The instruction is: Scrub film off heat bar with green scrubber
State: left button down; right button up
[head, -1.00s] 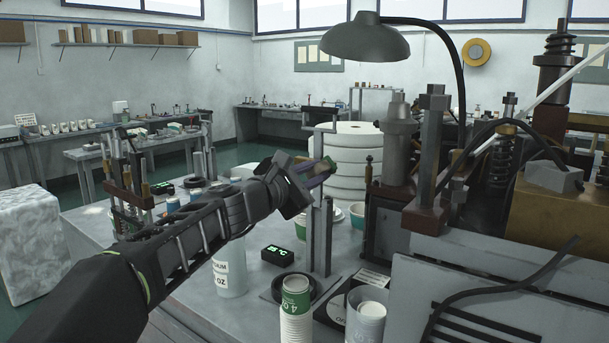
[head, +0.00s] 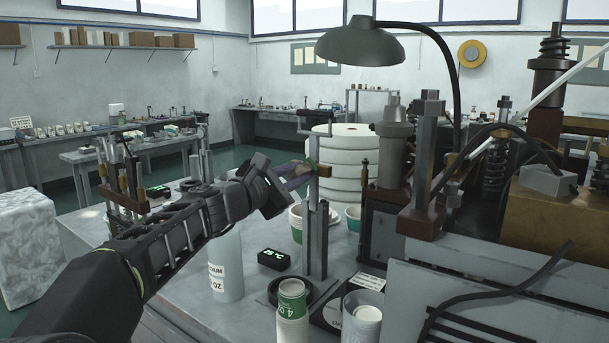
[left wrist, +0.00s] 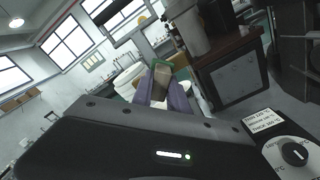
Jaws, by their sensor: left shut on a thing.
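My left gripper (head: 298,176) reaches in from the left in the head view, its purple fingers shut on the green scrubber (head: 311,163). The scrubber is mostly hidden by the fingers; a green edge also shows in the left wrist view (left wrist: 178,63). A small brass-coloured block, likely the heat bar (head: 323,171), is on the upright metal stand (head: 314,235). The scrubber is at or right beside this block; I cannot tell if they touch. Any film is too small to make out. My right gripper is not in view.
White rolls (head: 345,150) are behind the stand. Machinery (head: 395,170) and a lamp (head: 362,42) crowd the right side.

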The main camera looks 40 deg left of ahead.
pick_arm(q)
jog(key=shift+a, duration=0.1)
jog(key=a, duration=0.4)
jog(key=shift+p, duration=0.35)
jog(key=shift+d, duration=0.1)
dwell(0.3)
jog(key=d+b, duration=0.1)
jog(key=d, duration=0.1)
jog(key=shift+d, duration=1)
